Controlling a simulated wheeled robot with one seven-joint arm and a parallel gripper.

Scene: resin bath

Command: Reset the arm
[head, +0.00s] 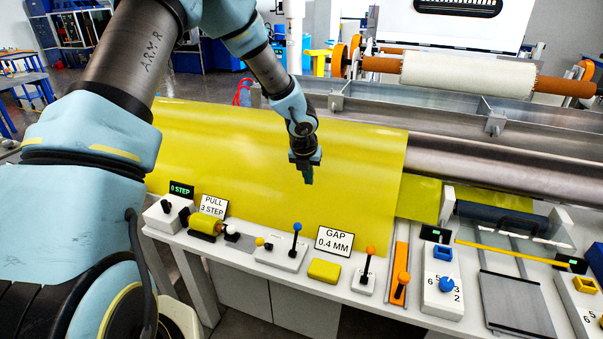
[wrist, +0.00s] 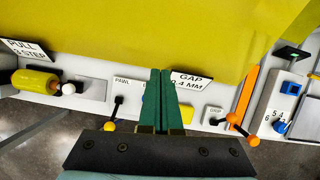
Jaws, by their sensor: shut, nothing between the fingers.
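My arm comes in from the left in the head view and bends down over the yellow sheet (head: 220,140). My gripper (head: 307,180) points down above the sheet, apart from the control bench (head: 260,238). In the wrist view my gripper (wrist: 162,72) shows two green fingers pressed together, with nothing between them. Behind the fingers the wrist view shows the bench edge and part of the GAP 0.4 MM sign (wrist: 190,80).
The bench holds a blue-knobbed lever (head: 296,240), an orange-knobbed lever (head: 368,264), a yellow block (head: 324,270), a PULL 3 STEP sign (head: 213,206) and a dial box (head: 443,290). A large roller (head: 465,74) lies behind. The space above the sheet is open.

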